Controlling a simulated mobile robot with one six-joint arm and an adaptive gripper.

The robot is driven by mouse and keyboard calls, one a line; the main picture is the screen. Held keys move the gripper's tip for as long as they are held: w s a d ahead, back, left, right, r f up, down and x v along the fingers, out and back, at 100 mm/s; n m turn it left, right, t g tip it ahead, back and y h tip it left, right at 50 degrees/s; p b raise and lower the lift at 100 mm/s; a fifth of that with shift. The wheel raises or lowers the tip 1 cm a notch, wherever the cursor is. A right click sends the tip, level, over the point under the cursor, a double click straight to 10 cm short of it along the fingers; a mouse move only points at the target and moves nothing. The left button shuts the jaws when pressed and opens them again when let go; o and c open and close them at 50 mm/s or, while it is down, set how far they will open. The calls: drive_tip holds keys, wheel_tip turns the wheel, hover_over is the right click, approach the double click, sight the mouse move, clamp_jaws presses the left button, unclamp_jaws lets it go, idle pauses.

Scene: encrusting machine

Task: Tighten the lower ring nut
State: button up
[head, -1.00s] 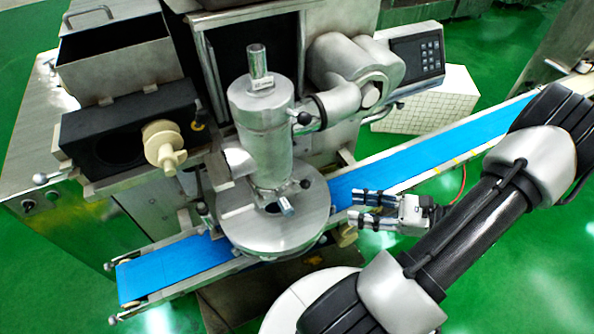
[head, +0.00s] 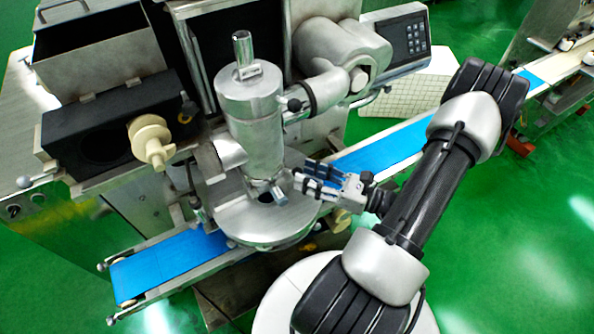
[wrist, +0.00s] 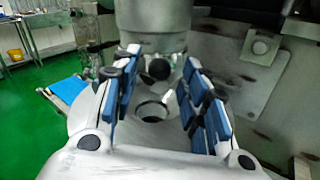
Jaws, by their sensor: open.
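The lower ring nut (head: 262,185) appears to be the metal collar at the bottom of the upright steel cylinder (head: 252,125), just above the round plate (head: 240,228). A short bright stub handle (head: 280,194) sticks out at its front. My gripper (head: 305,176) is open and empty, just right of the collar, with its fingers pointing left at it. In the wrist view, the collar (wrist: 150,43) is straight ahead. A round dark-ended handle (wrist: 158,69) shows between the spread blue-padded fingers (wrist: 162,85), apparently beyond their tips. No contact is visible.
A blue conveyor belt (head: 380,148) runs under the plate from lower left to upper right. A cream knob (head: 150,140) stands at left. The green floor at right is open.

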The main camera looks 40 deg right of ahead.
sight(297, 171)
drive_tip(key=shift+x, duration=1.95)
drive_tip(key=shift+c, duration=0.3)
clamp_jaws()
